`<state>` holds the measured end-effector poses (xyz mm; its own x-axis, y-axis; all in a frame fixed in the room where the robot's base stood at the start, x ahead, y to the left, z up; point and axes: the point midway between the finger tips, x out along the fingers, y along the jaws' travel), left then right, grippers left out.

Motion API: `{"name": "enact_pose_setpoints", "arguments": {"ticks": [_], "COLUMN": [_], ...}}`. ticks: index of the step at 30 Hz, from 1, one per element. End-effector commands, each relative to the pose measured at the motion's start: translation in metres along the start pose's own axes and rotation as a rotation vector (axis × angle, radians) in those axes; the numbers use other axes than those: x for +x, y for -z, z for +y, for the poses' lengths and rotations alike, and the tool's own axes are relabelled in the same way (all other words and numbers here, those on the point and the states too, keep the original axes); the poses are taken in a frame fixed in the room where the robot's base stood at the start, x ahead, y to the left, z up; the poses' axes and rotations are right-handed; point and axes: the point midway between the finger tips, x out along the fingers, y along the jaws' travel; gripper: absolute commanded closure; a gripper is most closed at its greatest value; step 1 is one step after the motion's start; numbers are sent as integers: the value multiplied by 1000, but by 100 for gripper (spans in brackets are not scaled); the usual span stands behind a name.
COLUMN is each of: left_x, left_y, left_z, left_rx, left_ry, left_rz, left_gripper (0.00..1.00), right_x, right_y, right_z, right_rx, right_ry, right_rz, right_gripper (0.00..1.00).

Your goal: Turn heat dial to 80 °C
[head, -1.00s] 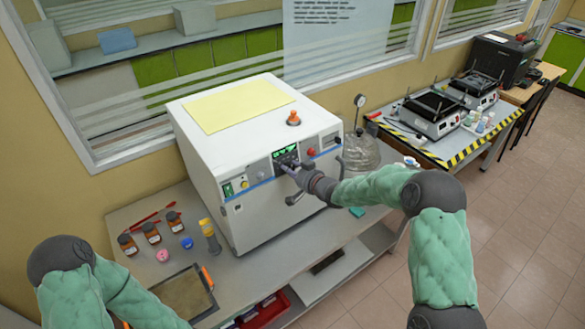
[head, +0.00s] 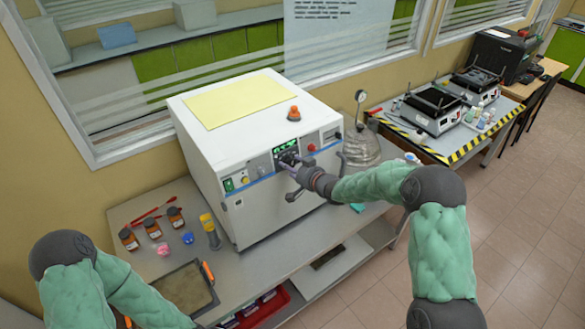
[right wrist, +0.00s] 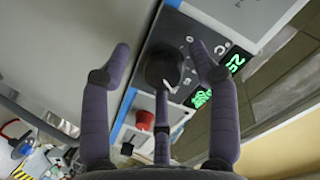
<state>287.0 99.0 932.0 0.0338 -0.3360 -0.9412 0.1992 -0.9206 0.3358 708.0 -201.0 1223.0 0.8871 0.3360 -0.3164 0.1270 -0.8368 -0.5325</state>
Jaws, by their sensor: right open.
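The heat dial (right wrist: 163,66) is a black round knob with a light pointer mark on the front panel of a white box-shaped machine (head: 262,215). In the right wrist view it sits between the spread fingers of my right gripper (right wrist: 161,55). That gripper is open, with fingers on either side of the dial and a third below it; I cannot tell whether they touch it. The green-lit display (right wrist: 236,62) is beside the dial, its digits tilted and hard to read. In the head view my right gripper (head: 287,164) is at the panel below the display (head: 287,147). My left gripper is out of view.
A red button (right wrist: 145,120) is on the panel near the dial. Brown bottles (head: 153,229), a yellow-topped tool (head: 208,230) and a tray (head: 186,292) lie on the bench left of the machine. A glass dome (head: 361,149) stands at its right.

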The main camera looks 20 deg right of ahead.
Motion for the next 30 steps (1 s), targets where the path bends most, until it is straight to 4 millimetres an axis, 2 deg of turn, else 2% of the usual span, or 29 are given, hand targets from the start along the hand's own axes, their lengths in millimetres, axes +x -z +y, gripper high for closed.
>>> {"name": "enact_pose_setpoints", "arguments": {"ticks": [5, 15, 21, 30], "left_x": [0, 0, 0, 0], "left_y": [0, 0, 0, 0], "left_z": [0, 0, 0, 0], "left_rx": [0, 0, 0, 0], "left_ry": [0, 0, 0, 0], "left_rz": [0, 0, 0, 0], "left_gripper": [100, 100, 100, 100], "right_x": [-16, -76, -105, -119], "right_y": [2, 1, -1, -2], "right_z": [0, 1, 1, 1], "right_rx": [-1, 1, 0, 1], "right_ry": [-1, -3, -2, -2], "right_rz": [2, 1, -2, -4], "right_gripper": [39, 39, 39, 39]}}
